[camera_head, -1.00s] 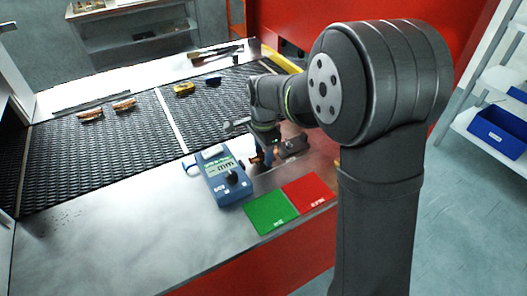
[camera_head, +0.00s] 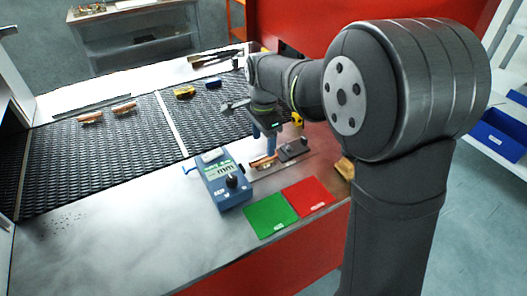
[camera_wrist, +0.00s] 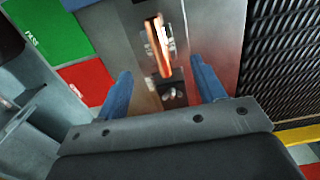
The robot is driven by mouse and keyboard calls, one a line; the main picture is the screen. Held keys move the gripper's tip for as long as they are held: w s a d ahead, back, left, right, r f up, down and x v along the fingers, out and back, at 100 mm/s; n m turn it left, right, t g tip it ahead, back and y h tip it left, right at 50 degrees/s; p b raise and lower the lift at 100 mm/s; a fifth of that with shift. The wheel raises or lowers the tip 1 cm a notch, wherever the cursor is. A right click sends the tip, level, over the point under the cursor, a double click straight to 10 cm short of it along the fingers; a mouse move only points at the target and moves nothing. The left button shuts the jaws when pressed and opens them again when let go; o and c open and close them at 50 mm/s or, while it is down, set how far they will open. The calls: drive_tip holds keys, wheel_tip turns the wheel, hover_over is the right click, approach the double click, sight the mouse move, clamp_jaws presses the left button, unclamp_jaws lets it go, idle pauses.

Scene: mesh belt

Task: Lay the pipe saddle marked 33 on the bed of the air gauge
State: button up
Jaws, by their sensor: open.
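A copper-coloured pipe saddle (camera_head: 263,163) lies on the narrow metal bed (camera_head: 280,166) beside the blue gauge unit (camera_head: 225,185), which has a lit display and a black knob. A dark block (camera_head: 293,149) stands at the bed's right end. In the wrist view the saddle (camera_wrist: 159,45) carries a pale label too blurred to read. My gripper (camera_head: 270,145) is open above the bed. In the wrist view its blue fingers (camera_wrist: 161,80) are spread and empty, with the saddle beyond the tips and apart from them.
Green (camera_head: 270,215) and red (camera_head: 307,196) pads lie at the front of the steel counter. The counter at front left is clear.

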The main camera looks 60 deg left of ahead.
sight(264, 157)
wheel_tip(264, 157, up, 6)
drive_tip(key=shift+f, duration=0.15)
idle(0.3)
wheel_tip(264, 157, down, 12)
drive_tip(key=shift+f, duration=0.15)
drive_tip(key=shift+r, duration=2.05)
